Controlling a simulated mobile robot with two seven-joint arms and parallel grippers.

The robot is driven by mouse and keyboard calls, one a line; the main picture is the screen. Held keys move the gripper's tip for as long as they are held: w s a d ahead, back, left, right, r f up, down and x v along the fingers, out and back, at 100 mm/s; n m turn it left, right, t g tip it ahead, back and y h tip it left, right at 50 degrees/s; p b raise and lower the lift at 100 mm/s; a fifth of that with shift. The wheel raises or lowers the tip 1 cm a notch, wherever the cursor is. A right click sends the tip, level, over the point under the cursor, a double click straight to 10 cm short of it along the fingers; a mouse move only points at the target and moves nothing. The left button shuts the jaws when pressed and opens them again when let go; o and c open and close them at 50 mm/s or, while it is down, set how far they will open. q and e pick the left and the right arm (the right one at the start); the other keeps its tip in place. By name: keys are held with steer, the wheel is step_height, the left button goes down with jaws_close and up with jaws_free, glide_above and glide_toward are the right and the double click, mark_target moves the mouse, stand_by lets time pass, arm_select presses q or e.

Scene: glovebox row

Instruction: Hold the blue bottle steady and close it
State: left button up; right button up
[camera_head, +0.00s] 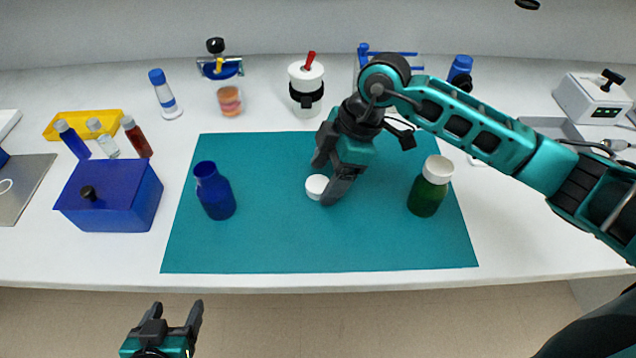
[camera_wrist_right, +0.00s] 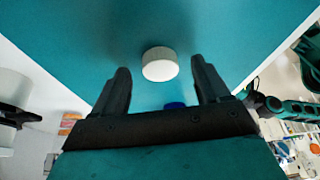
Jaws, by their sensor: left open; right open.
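The blue bottle (camera_head: 215,192) stands upright and uncapped on the left part of the teal mat (camera_head: 270,245). A white cap (camera_head: 316,186) lies on the mat near its middle. My right gripper (camera_head: 334,180) is open over the mat close to the cap. In the right wrist view the cap (camera_wrist_right: 160,64) shows just beyond and between the two open fingers (camera_wrist_right: 162,85), not gripped. A small bit of blue shows between the fingers there too. My left gripper (camera_head: 172,318) is open and empty, in front of the table's front edge, away from the bottle.
A green bottle with a white cap (camera_head: 429,188) stands on the right part of the mat. A blue box with a black knob (camera_head: 112,197) stands left of the mat. Several vials, a yellow rack (camera_head: 80,122) and lab items line the back. The mat's front is clear.

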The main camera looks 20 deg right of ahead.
mark_target(324, 182)
steer(key=shift+a+f, duration=0.25)
steer(key=shift+f, duration=0.3)
steer(key=c, duration=1.1)
steer(key=shift+r, duration=0.15)
step_height(324, 182, up, 20)
steer(key=p, duration=0.1)
steer(key=shift+p, duration=0.35)
